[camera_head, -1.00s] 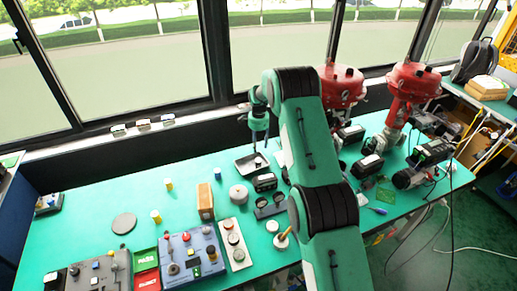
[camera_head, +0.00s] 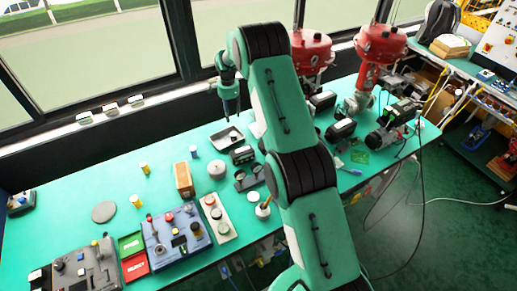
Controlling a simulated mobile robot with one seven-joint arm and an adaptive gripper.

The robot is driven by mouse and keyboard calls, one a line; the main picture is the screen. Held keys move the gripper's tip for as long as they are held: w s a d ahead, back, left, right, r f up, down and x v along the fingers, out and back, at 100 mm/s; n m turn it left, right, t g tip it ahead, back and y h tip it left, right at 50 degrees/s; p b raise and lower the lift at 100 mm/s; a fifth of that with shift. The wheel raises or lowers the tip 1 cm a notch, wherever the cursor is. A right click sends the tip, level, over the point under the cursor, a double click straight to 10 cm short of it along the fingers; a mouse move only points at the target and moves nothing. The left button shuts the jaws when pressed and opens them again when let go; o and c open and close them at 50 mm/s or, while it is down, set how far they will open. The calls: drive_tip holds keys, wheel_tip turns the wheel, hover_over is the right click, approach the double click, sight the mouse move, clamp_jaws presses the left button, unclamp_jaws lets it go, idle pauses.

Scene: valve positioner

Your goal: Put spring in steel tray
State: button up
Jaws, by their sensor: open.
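The steel tray (camera_head: 214,137) is a small grey rectangular dish at the back middle of the green bench. My gripper (camera_head: 231,113) points down above the tray's back edge, apart from it. It is open, and I see nothing held in it. I cannot make out the spring for certain. Any small thing inside the tray is too small to tell.
A black device (camera_head: 242,155), a grey disc (camera_head: 217,169) and a wooden block (camera_head: 184,178) stand near the tray. Red valve actuators (camera_head: 381,41) stand at the right. Control boxes (camera_head: 176,237) and green and red bins (camera_head: 135,263) line the front.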

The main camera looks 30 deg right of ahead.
drive_tip(key=s+a+r+n+t, duration=0.1)
drive_tip(key=s+a+r+n, duration=0.15)
drive_tip(key=s+r, duration=0.65)
drive_tip(key=s+a+r+n+t, duration=0.15)
drive_tip(key=s+a+r, duration=0.35)
drive_tip(key=r, duration=0.9)
drive_tip(key=s+a+r+n, duration=0.2)
drive_tip(key=s+r+n, duration=0.1)
drive_tip(key=s+r, duration=0.65)
drive_tip(key=s+a+r+n+t, duration=0.1)
drive_tip(key=s+a+r+n, duration=0.15)
drive_tip(key=s, duration=0.65)
drive_tip(key=s+a+r+n, duration=0.1)
drive_tip(key=s+r, duration=0.2)
drive_tip(key=s, duration=0.5)
drive_tip(key=s+a+r+n+t, duration=0.1)
drive_tip(key=s+r+n, duration=0.15)
drive_tip(key=s, duration=0.65)
drive_tip(key=s+a+f+n, duration=0.1)
drive_tip(key=s+f+n, duration=0.1)
drive_tip(key=s, duration=0.8)
drive_tip(key=shift+s+a+f+t, duration=0.2)
drive_tip(key=shift+s+t, duration=0.05)
drive_tip(key=shift+t, duration=0.2)
drive_tip(key=shift+f, duration=0.1)
wheel_tip(320, 180, down, 8)
drive_tip(key=b, duration=0.7)
drive_tip(key=shift+r+b, duration=0.25)
drive_tip(key=shift+b, duration=0.1)
